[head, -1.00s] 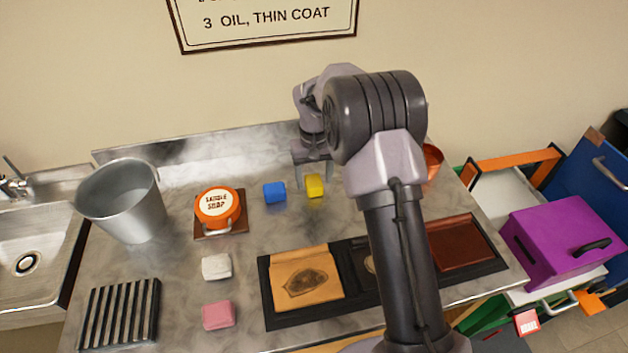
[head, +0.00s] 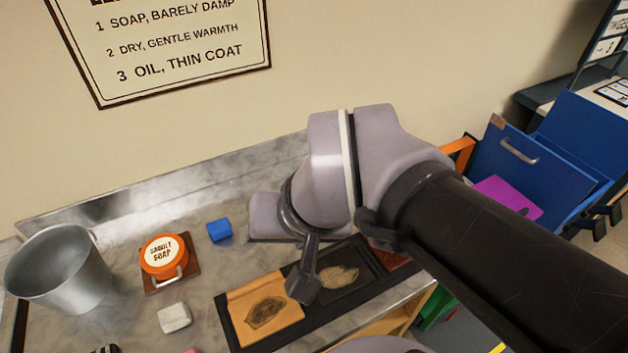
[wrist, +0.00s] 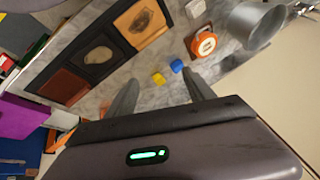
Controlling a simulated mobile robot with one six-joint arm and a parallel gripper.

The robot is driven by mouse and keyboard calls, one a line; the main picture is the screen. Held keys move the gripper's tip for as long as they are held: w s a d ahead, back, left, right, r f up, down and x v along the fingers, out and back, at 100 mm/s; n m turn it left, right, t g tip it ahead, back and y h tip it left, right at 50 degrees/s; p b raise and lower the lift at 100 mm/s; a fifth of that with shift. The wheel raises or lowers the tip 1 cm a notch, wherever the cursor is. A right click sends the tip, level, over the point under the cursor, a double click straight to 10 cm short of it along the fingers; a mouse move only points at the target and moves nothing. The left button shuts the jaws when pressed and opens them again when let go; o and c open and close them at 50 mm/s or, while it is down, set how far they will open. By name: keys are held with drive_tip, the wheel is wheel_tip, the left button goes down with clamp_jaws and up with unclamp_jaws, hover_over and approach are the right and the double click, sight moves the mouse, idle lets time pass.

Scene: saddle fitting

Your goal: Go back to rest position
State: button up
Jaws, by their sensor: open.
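My gripper (wrist: 162,88) is open in the wrist view, its two grey fingers spread with nothing between their tips. Beyond them a yellow block (wrist: 157,78) and a blue block (wrist: 177,66) rest on the metal bench. In the head view my folded arm fills the middle and right, with a grey finger-like part hanging over the dark tray (head: 345,303). The blue block (head: 219,230) shows left of my arm. The yellow block is hidden there behind my arm.
An orange saddle soap tin (head: 163,256) sits on a brown square, right of a metal bucket (head: 62,270). A white block (head: 174,317) lies in front. The tray holds leather panels. A purple box (head: 508,195) and blue panels stand right. Bench around the blue block is clear.

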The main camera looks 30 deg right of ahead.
drive_tip(key=s, duration=0.1)
drive_tip(key=s+f, duration=0.1)
drive_tip(key=s, duration=0.1)
drive_tip(key=shift+a+f+m+t, duration=0.15)
drive_tip(key=shift+f+m+t, duration=0.15)
wheel_tip(320, 180, down, 2)
drive_tip(key=shift+f+b, duration=0.2)
drive_tip(key=shift+b, duration=0.95)
